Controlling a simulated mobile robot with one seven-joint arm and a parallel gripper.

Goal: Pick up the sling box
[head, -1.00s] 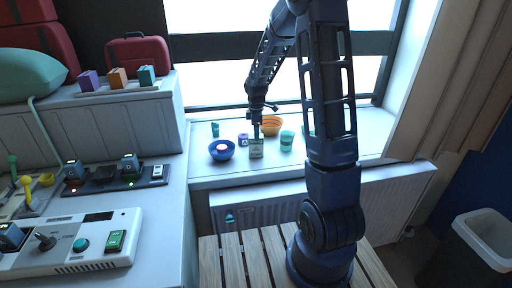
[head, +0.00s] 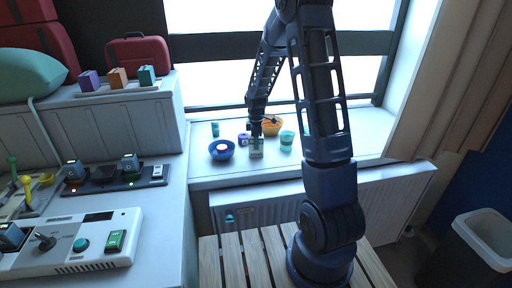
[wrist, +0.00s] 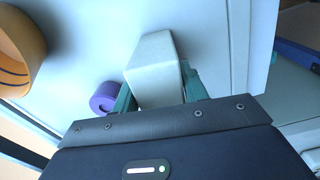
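The sling box, a small pale grey-green box (head: 256,153), stands on the white window sill between a blue bowl and a teal cup. In the wrist view the box (wrist: 155,72) lies between the two teal fingers of my gripper (wrist: 158,85). One finger is on each side of it, close to its walls, and I cannot see clear contact. In the head view my gripper (head: 256,136) points down right at the top of the box. The box's lower part is hidden from the wrist view by my gripper's body.
On the sill (head: 330,151) stand the blue bowl (head: 216,155), the teal cup (head: 287,138), an orange bowl (head: 273,127), a purple roll (head: 243,138) and a small teal item (head: 215,129). The roll (wrist: 103,98) is close beside my left finger in the wrist view. The sill's right part is clear.

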